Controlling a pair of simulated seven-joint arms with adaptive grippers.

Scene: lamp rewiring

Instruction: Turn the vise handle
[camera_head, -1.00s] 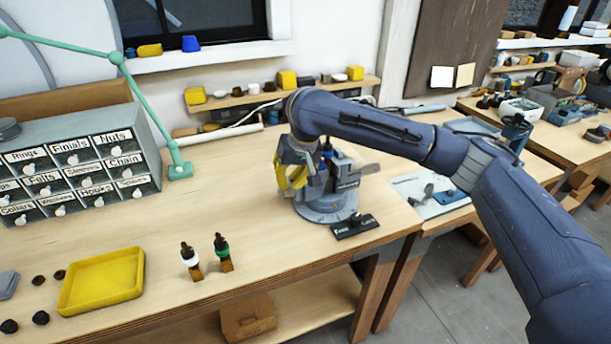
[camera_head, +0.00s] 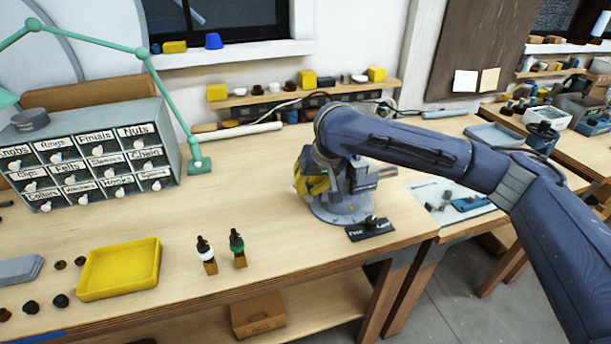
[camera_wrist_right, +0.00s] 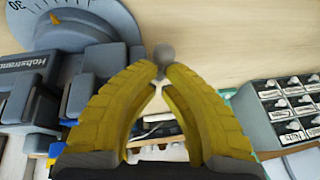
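The vise stands on the bench at centre right in the head view, its round grey base (camera_head: 342,208) partly behind my right arm. In the right wrist view its dial base (camera_wrist_right: 85,22) and dark jaw blocks (camera_wrist_right: 30,98) are at the left. My right gripper (camera_head: 303,182) is at the vise's left side, yellow fingers pointing down. In the right wrist view its fingertips (camera_wrist_right: 161,71) close around the thin stem of the vise handle, whose grey ball end (camera_wrist_right: 164,52) shows just beyond them. The arm hides the handle in the head view. My left gripper is not in view.
A black plate with lettering (camera_head: 371,229) lies in front of the vise. Two small dropper-topped bottles (camera_head: 205,250) (camera_head: 238,245) and a yellow tray (camera_head: 120,268) are to the left. A labelled drawer cabinet (camera_head: 92,160) and a green lamp arm (camera_head: 165,98) stand behind. The bench between is clear.

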